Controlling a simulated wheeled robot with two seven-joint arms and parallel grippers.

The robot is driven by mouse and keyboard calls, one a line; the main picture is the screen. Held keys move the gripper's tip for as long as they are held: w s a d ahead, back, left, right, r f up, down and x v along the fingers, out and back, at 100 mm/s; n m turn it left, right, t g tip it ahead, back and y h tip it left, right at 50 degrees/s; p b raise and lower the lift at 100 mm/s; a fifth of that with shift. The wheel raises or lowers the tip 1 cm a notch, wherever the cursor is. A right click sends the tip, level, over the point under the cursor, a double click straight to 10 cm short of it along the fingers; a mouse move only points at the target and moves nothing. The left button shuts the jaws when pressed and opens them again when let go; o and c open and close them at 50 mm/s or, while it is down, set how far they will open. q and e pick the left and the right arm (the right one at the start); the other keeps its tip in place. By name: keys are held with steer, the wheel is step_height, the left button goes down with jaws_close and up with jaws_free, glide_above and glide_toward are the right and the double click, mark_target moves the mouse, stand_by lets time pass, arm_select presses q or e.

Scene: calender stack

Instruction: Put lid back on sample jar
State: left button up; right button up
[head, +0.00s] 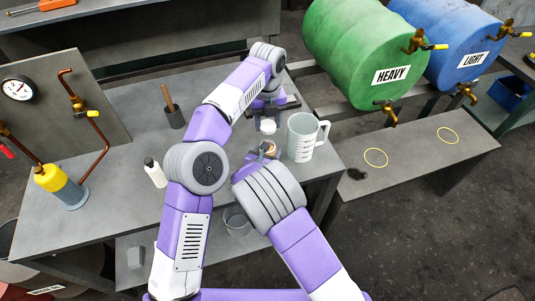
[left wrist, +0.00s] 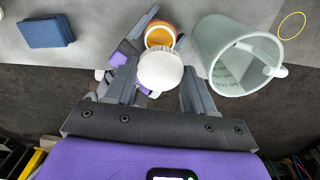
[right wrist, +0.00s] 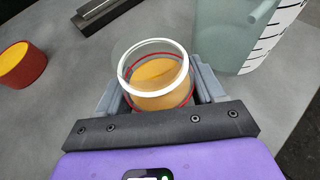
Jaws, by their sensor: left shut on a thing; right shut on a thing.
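The sample jar (right wrist: 158,98) is clear with a pale rim, a red band and amber contents; its top is open. My right gripper (right wrist: 158,88) is shut around its sides. The jar also shows in the head view (head: 269,147), partly hidden by my right gripper. The white round lid (left wrist: 160,70) is between the fingers of my left gripper (left wrist: 163,78), which is shut on it. In the head view the lid (head: 268,127) hangs under my left gripper (head: 267,118), beyond the jar. In the left wrist view the lid overlaps the jar's near edge; lid and jar look apart.
A translucent measuring jug (head: 304,138) stands close to the right of both grippers. A red and yellow container (right wrist: 22,65) is on the bench in the right wrist view.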

arm_select(q)
glide_above(268, 139)
steer(key=s, duration=0.2)
steer(key=shift+a+f, duration=0.1)
steer(key=shift+f, duration=2.4)
steer(key=shift+f, duration=0.9)
steer(key=shift+f, duration=0.55)
steer(key=m, duration=0.4)
steer(key=shift+m, duration=0.4)
steer(key=m, duration=0.3)
steer(key=shift+s+d+f, duration=0.2)
steer(key=shift+s+f, duration=0.05)
steer(key=shift+f, duration=0.05)
steer(key=shift+m, duration=0.7)
steer(key=shift+w+a+r+m, duration=0.15)
steer(key=shift+r+m, duration=0.1)
steer(key=shift+m, duration=0.05)
